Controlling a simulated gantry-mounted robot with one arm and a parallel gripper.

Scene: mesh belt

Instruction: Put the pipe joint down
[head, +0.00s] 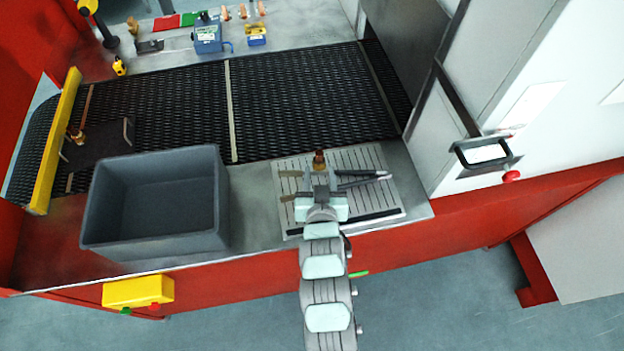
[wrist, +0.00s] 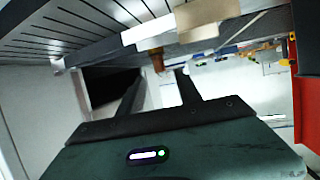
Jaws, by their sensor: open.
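The copper-coloured pipe joint (head: 319,158) is upright at the far side of the slotted light plate (head: 384,159). My gripper (head: 319,178) is low over this plate, just on the near side of the joint. In the wrist view, my gripper (wrist: 160,80) has its two dark fingers spread. The pipe joint (wrist: 156,60) shows in the gap past the fingertips, with no finger seen closed on it. Its base is partly hidden, so its contact with the plate is unclear. Another brass-coloured fitting (head: 77,136) is at the belt's left end.
A dark-handled tool (head: 363,178) lies on the plate right of my gripper. An open grey bin (head: 218,205) stands to the left. The black mesh belt (head: 300,100) runs behind, mostly clear. A white cabinet (head: 480,90) closes off the right.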

